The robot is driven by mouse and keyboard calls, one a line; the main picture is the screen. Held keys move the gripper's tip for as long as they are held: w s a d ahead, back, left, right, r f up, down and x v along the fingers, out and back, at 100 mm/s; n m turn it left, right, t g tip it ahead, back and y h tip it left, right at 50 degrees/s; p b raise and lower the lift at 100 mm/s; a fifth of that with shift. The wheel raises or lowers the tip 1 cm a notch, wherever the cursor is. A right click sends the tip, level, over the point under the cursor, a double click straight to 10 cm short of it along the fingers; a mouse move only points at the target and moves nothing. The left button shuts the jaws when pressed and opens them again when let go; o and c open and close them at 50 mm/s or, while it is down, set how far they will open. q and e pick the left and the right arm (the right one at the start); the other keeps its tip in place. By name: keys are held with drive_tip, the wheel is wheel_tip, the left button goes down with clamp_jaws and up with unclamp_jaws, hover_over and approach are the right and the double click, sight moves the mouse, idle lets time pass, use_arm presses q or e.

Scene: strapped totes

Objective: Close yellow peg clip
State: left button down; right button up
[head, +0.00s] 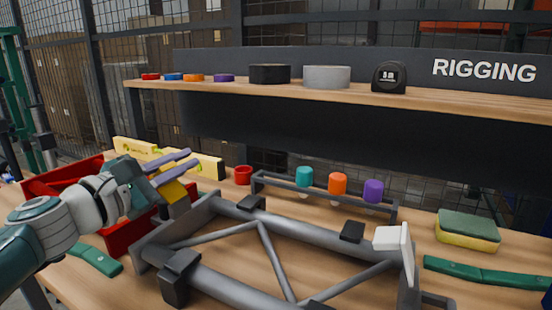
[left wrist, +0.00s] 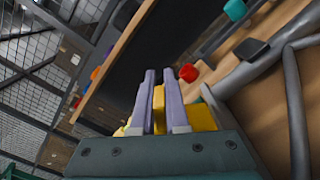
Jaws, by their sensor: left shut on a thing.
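The yellow peg clip (head: 174,191) is at my left gripper (head: 190,158), at the left of the head view above the bench. The gripper's two grey-purple fingers are shut on it, with yellow showing between and below them. In the left wrist view the yellow clip (left wrist: 158,98) lies between the fingers (left wrist: 159,75), and more yellow shows to their right. The fingers and gripper body hide part of the clip, so whether its jaws are closed cannot be told. My right gripper is not in view.
A grey tubular frame (head: 262,228) fills the bench middle. A red tote (head: 118,238) and yellow level (head: 208,165) are near my left gripper. A rack (head: 328,196) with teal, orange and purple caps stands behind. A green-yellow sponge (head: 467,230) lies right; a shelf (head: 450,98) overhangs.

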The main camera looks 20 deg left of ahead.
use_arm(q)
drive_tip(key=shift+w+a+f+n+b, duration=0.15)
drive_tip(key=shift+a+f+n, duration=0.35)
drive_tip(key=shift+n, duration=0.95)
drive_tip(key=shift+s+a+f+n+b, duration=0.1)
drive_tip(key=shift+a+f+n+b, duration=0.3)
drive_tip(key=shift+n, duration=1.1)
drive_tip(key=shift+w+a+f+n+b, duration=0.1)
drive_tip(key=shift+a+f+n, duration=0.5)
drive_tip(key=shift+n, duration=0.85)
drive_tip(key=c, duration=0.9)
unclamp_jaws()
drive_tip(key=shift+r, duration=0.1)
drive_tip(key=shift+s+a+p, duration=0.1)
drive_tip(key=shift+s+p, duration=0.2)
drive_tip(key=shift+s, duration=0.15)
drive_tip(key=s, duration=0.3)
drive_tip(key=s+p, duration=0.1)
drive_tip(key=s, duration=0.2)
drive_tip(key=s+p, duration=0.1)
drive_tip(key=s, duration=0.2)
drive_tip(key=shift+a, duration=0.35)
